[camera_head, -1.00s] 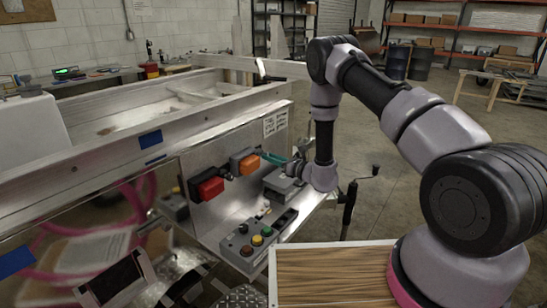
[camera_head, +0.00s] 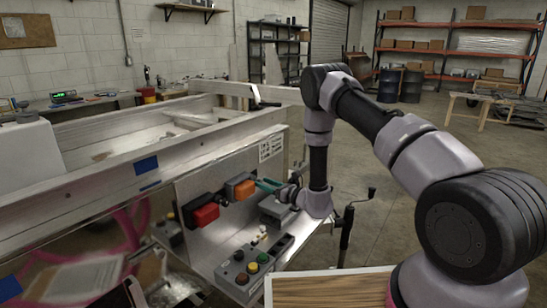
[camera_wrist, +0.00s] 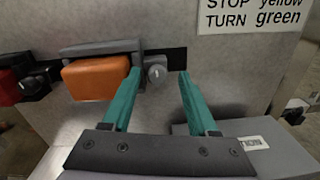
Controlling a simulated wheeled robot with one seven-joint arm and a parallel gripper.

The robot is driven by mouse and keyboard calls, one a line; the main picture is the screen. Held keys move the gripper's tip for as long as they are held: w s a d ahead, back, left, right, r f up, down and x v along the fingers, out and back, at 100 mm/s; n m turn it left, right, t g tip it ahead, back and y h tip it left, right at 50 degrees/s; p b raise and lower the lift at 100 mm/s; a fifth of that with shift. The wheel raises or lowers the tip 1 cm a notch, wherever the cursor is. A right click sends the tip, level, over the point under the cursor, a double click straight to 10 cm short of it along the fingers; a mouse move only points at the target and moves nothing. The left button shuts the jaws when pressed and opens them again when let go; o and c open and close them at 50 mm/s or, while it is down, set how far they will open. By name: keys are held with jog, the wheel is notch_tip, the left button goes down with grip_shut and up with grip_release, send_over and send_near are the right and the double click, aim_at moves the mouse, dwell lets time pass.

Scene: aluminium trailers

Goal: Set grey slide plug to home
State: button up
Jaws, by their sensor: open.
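My gripper (camera_wrist: 159,90) is open, its two teal fingers pointing at the upright metal panel. A small round grey knob (camera_wrist: 156,73) with a pale mark shows between the fingertips, beside the orange block. I cannot tell for sure whether this knob is the grey slide plug. The orange block (camera_wrist: 97,78), with a grey part behind it, is just left of the left finger; it also shows in the head view (camera_head: 240,187). In the head view my gripper (camera_head: 268,184) is right of the orange block, and the knob cannot be made out there.
A red block (camera_head: 205,214) sits left of the orange one. A grey box (camera_wrist: 258,155) with a small label lies below right of my fingers. A button box (camera_head: 245,262) stands on the ledge. A sign (camera_wrist: 253,14) is on the panel. Open floor lies to the right.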

jog(key=s+d, duration=0.5)
jog(key=d, duration=0.5)
jog(key=s+a+r+n+g+y, duration=0.2)
jog(key=r+n+g, duration=0.1)
jog(key=r, duration=0.5)
jog(key=s+a+r+n+g+y, duration=0.1)
jog(key=a+r+n+g+y, duration=0.2)
jog(key=r, duration=0.5)
jog(key=s+r+n+g+h, duration=0.3)
jog(key=s+r+n+g, duration=0.3)
jog(key=s+r+n, duration=0.2)
notch_tip(320, 180, up, 3)
jog(key=shift+s+d+r+n+h, duration=0.2)
jog(key=shift+s+n+h, duration=0.1)
jog(key=shift+s, duration=0.7)
